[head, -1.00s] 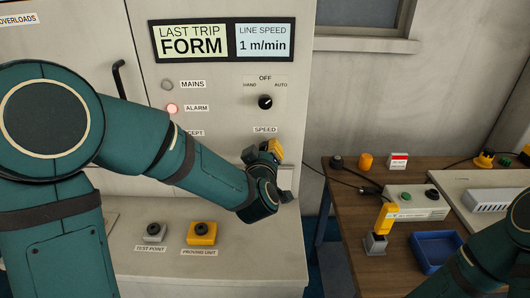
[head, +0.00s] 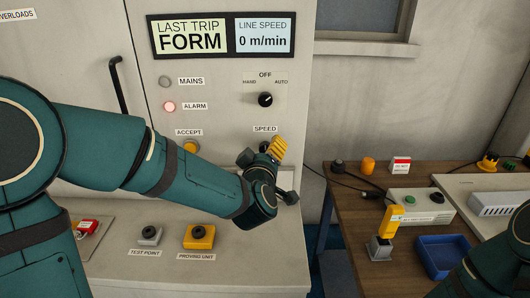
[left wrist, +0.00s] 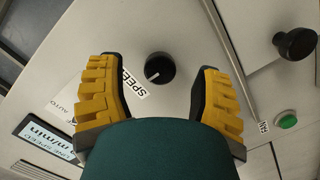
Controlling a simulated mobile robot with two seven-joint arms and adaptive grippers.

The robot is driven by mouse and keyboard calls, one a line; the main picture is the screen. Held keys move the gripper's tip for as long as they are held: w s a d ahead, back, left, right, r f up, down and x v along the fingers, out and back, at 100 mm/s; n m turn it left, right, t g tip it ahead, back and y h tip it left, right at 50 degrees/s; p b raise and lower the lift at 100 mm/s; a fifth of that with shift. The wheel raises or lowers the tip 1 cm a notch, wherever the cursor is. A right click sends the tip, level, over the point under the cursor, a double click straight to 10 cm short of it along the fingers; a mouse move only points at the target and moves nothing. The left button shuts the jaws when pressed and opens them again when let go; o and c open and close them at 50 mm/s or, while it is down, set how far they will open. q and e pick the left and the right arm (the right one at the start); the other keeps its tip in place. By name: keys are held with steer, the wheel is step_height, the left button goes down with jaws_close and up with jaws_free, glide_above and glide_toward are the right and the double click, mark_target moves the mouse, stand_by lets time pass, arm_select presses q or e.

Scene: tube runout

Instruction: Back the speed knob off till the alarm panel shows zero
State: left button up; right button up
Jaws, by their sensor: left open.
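The speed knob (left wrist: 160,68) is a black round dial with a white pointer line, beside its SPEED label. In the left wrist view it sits between the yellow fingers of my open left gripper (left wrist: 158,100), with a gap on both sides. In the head view my left gripper (head: 268,160) is at the panel under the SPEED label and mostly hides the knob. The alarm panel's display (head: 264,37) reads LINE SPEED 0 m/min, next to LAST TRIP FORM (head: 189,38). The red ALARM lamp (head: 169,106) is lit. My right gripper is out of view.
The selector knob (head: 265,99) is above the speed knob; the ACCEPT button (head: 190,146) is to its left. A test point (head: 150,233) and yellow proving unit (head: 199,235) are on the ledge. A bench (head: 347,215) with a blue tray (head: 442,254) stands right.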

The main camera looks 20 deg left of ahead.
arm_select(q)
steer(key=shift+d+f+v, duration=0.1)
steer(key=shift+v, duration=1.1)
steer(key=shift+d+f+v, duration=0.1)
steer(key=shift+f+v, duration=0.05)
steer(key=shift+v, duration=1.05)
